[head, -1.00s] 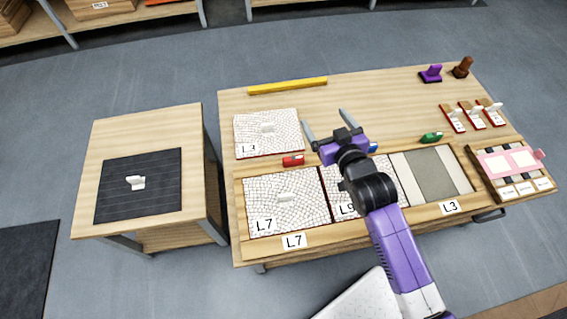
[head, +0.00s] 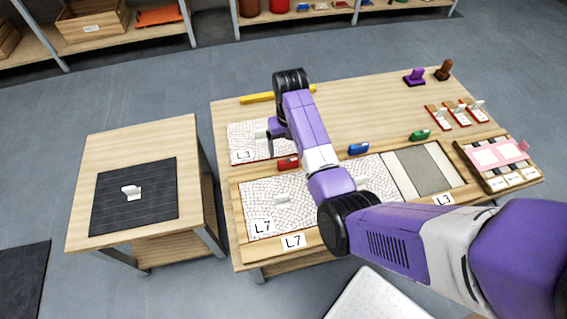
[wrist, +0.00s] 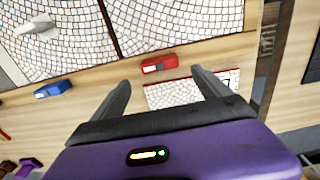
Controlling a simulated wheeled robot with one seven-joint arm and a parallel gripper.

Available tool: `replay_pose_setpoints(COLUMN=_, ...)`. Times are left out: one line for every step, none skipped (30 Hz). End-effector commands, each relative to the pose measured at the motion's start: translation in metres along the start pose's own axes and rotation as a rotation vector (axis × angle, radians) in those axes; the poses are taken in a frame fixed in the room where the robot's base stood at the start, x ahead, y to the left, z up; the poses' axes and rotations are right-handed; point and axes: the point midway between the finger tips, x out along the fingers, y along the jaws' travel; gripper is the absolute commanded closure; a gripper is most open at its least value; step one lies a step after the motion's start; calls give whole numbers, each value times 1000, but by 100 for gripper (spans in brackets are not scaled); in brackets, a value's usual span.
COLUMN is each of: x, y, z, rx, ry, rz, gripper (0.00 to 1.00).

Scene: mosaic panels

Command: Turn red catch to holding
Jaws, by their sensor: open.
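The red catch (head: 288,163) is a small red block on the frame's back edge, behind the left mosaic panel (head: 252,205) marked L7. In the wrist view, the red catch (wrist: 159,65) has a pale mark on top and lies ahead of the gap between my fingertips. My gripper (wrist: 160,85) is open and empty, with both fingers apart from the catch.
A blue catch (head: 358,148) and a green catch (head: 420,135) sit farther right along the frame; the blue catch (wrist: 53,89) also shows in the wrist view. A yellow bar (head: 257,98) lies at the back. A side table (head: 100,150) stands left.

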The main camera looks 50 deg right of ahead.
Motion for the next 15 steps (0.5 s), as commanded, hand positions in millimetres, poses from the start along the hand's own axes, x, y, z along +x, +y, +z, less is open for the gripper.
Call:
replay_pose_setpoints(x=2, y=0, z=3, rx=0, ry=-12, rz=1, gripper=13)
replay_pose_setpoints(x=3, y=0, z=4, rx=1, ry=-17, rz=1, gripper=13)
replay_pose_setpoints(x=6, y=0, z=5, rx=1, ry=-19, rz=1, gripper=13)
replay_pose_setpoints(x=9, y=0, z=5, rx=1, ry=-19, rz=1, gripper=13)
replay_pose_setpoints(x=13, y=0, z=5, rx=1, ry=-19, rz=1, gripper=13)
replay_pose_setpoints(x=19, y=0, z=6, rx=1, ry=-20, rz=1, gripper=13)
replay_pose_setpoints(x=24, y=0, z=6, rx=1, ry=-19, rz=1, gripper=13)
replay_pose_setpoints(x=28, y=0, z=6, rx=1, ry=-19, rz=1, gripper=13)
replay_pose_setpoints(x=35, y=0, z=6, rx=1, ry=-19, rz=1, gripper=13)
replay_pose_setpoints(x=40, y=0, z=5, rx=1, ry=-18, rz=1, gripper=13)
replay_pose_setpoints(x=44, y=0, z=6, rx=1, ry=-19, rz=1, gripper=13)
replay_pose_setpoints(x=51, y=0, z=6, rx=1, ry=-18, rz=1, gripper=13)
replay_pose_setpoints(x=55, y=0, z=6, rx=1, ry=-17, rz=1, gripper=13)
replay_pose_setpoints(x=59, y=0, z=6, rx=1, ry=-17, rz=1, gripper=13)
replay_pose_setpoints(x=64, y=0, z=5, rx=1, ry=-16, rz=1, gripper=13)
